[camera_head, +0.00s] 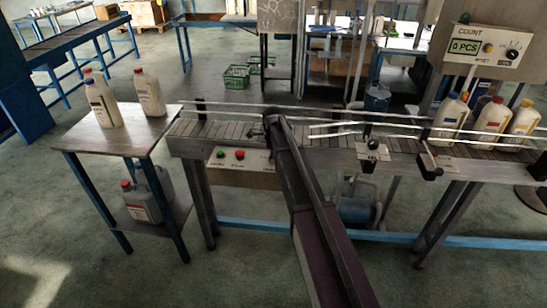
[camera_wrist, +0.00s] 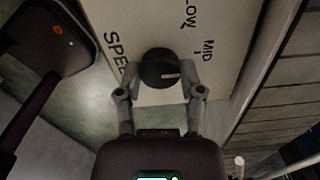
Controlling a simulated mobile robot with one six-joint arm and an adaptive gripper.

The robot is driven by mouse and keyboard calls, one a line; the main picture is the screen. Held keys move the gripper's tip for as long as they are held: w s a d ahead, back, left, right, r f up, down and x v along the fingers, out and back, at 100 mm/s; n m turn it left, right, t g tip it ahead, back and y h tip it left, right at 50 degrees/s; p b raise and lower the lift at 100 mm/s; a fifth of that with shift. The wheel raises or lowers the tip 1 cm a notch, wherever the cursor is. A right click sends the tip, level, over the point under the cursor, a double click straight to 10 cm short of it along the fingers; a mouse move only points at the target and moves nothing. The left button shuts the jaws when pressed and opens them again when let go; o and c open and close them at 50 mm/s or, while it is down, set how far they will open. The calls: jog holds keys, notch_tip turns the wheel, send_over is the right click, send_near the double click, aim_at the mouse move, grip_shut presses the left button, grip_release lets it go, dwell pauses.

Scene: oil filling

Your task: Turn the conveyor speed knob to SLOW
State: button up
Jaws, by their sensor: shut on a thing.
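The conveyor speed knob (camera_wrist: 155,62) is round and black with a white pointer line. It sits on a pale panel (camera_wrist: 120,22) whose rotated lettering shows MID (camera_wrist: 208,48), part of SPEED, and a partly cut-off word ending in LOW. The pointer points to the right in the wrist view, a little below the MID mark. My gripper (camera_wrist: 160,71) has one finger on each side of the knob and is shut on it. In the head view my arm reaches to the conveyor's near side, and the knob and my fingertips are hidden.
The conveyor (camera_head: 215,129) has green and red buttons on its front. Several bottles (camera_head: 492,122) stand at its right. A counter box (camera_head: 485,45) with a dial hangs at upper right. Open floor lies in front.

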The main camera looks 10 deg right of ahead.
jog(key=shift+n, duration=0.4)
jog(key=n, duration=0.4)
jog(key=shift+s, duration=0.1)
jog(key=n, duration=0.5)
dwell(0.4)
jog(key=o, duration=1.2)
